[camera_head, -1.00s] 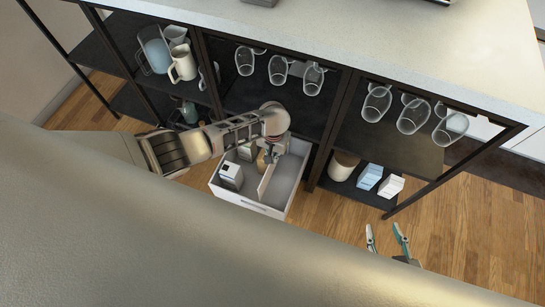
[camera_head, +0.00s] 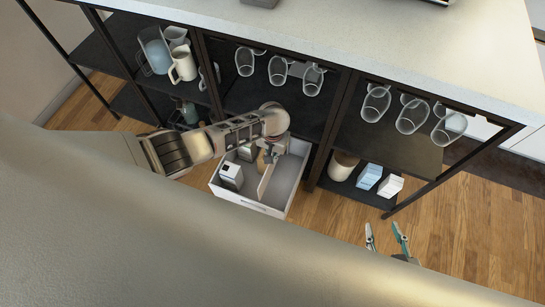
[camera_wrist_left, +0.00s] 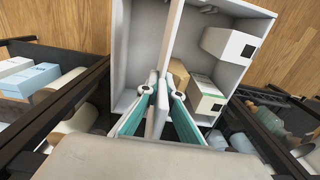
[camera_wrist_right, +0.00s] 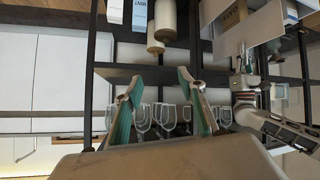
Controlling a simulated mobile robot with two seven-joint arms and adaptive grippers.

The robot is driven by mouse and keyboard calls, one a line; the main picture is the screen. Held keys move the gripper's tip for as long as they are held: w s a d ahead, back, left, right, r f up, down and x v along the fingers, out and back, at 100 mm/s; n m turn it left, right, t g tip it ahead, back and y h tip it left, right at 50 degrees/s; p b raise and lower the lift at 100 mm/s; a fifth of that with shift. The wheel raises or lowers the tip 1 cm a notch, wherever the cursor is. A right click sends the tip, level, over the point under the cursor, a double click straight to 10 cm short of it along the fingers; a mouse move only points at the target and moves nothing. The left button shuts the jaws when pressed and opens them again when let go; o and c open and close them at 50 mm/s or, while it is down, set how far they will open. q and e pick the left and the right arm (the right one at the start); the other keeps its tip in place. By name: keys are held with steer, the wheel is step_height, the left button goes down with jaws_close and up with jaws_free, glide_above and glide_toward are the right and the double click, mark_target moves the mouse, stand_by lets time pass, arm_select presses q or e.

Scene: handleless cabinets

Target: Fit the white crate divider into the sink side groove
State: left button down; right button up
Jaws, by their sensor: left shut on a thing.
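The white divider (camera_head: 266,182) is a thin upright panel inside the open white crate (camera_head: 285,187). It also shows in the left wrist view (camera_wrist_left: 172,38), running across the crate between an empty side and a side with boxes. My left gripper (camera_wrist_left: 161,90) is shut on the divider's near part, one finger on each face; in the head view its fingers (camera_head: 270,155) are partly hidden by my wrist. The side grooves are not visible, so I cannot tell whether the divider sits in them. My right gripper (camera_head: 384,228) is open and empty, away from the crate.
A white box (camera_head: 231,175) and other small boxes stand in the crate's left part. The black shelf rack (camera_head: 321,155) is close behind the crate. Hanging glasses (camera_head: 411,115) and cartons (camera_head: 369,176) are at right. Wooden floor in front is clear.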

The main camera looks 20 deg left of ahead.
steer(key=shift+w+d+r, duration=0.1)
steer(key=shift+w, duration=0.1)
steer(key=shift+s, duration=0.1)
steer(key=shift+s+f, duration=0.7)
steer(key=shift+f, duration=0.05)
steer(key=shift+f, duration=0.15)
arm_select(q)
steer(key=shift+f, duration=0.25)
steer(key=shift+f+b, duration=0.45)
steer(key=shift+f, duration=0.15)
arm_select(e)
steer(key=shift+w, duration=0.3)
arm_select(q)
steer(key=shift+f, duration=0.15)
arm_select(e)
steer(key=shift+f, duration=0.1)
